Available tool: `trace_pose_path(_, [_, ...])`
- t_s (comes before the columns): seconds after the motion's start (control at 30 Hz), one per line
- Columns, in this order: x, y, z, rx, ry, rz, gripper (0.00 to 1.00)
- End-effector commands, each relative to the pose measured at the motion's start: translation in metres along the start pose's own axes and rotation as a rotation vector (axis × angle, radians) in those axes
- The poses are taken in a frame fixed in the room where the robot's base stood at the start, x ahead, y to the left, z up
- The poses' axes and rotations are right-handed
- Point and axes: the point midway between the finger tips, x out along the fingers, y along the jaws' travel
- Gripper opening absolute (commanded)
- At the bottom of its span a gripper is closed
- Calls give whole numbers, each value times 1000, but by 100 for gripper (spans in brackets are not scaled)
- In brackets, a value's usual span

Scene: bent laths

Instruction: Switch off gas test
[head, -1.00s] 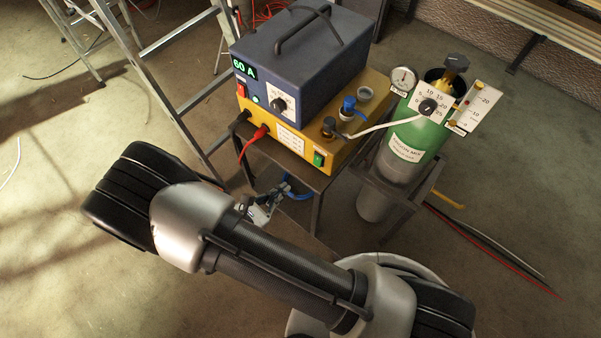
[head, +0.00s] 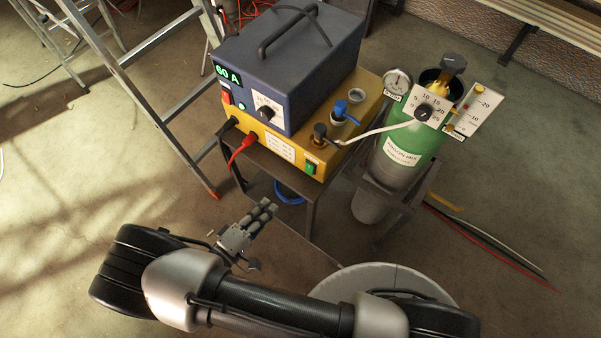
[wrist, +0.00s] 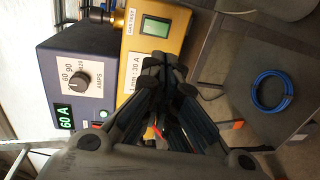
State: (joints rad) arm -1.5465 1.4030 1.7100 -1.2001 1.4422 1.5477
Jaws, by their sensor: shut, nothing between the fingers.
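The gas test switch is a green rocker (head: 310,168) on the front of the yellow unit (head: 340,152), low at its right end. It also shows in the wrist view as a green rocker (wrist: 157,27) beside a "GAS TEST" label (wrist: 131,20). Its face looks bright green; I cannot tell its tilt. My gripper (head: 266,208) is shut and empty, in front of the unit and below the switch in the head view, apart from it. In the wrist view my gripper's fingertips (wrist: 166,68) cover part of the yellow panel.
A blue power source (head: 290,70) reading 60 A sits on the yellow unit. A red plug (head: 246,143) and cable leave the front. A green gas cylinder (head: 412,145) with gauges stands right. A ladder (head: 150,95) stands left. A blue hose coil (wrist: 269,91) lies below.

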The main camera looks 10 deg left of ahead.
Motion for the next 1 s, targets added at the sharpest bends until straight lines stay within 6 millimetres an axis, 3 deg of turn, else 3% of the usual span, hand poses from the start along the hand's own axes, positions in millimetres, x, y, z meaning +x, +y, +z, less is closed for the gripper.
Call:
trace_pose_path(0.2, [2,0,0,-2,-2,0,0])
trace_pose_path(0.33, [14,0,0,-4,-4,0,0])
trace_pose_path(0.8, [109,-2,2,-3,-7,-1,0])
trace_pose_path(1.0, [134,-1,1,-3,-3,-1,0])
